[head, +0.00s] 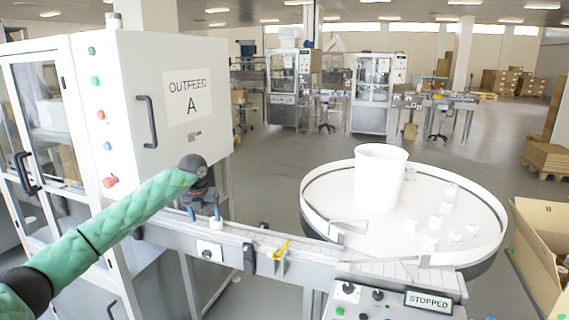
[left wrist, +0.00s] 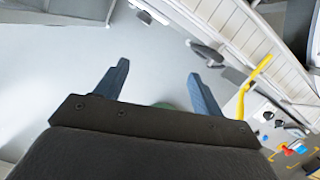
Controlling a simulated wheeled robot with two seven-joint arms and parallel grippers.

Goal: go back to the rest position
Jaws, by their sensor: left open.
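My left gripper (head: 204,213) is at the end of the green-sleeved arm that comes in from the left. It hangs near the conveyor (head: 262,240), in front of the cabinet marked OUTFEED A (head: 172,100). In the left wrist view its two blue fingers (left wrist: 157,87) stand apart with nothing between them; grey floor shows behind them. My right gripper is in neither view.
A round white turntable (head: 325,212) on the right carries a white bucket (head: 379,180) and several small white jars (head: 436,222). A yellow part (head: 281,249) stands at the conveyor. A panel reads STOPPED (head: 428,302). An open cardboard box (head: 540,255) is at far right.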

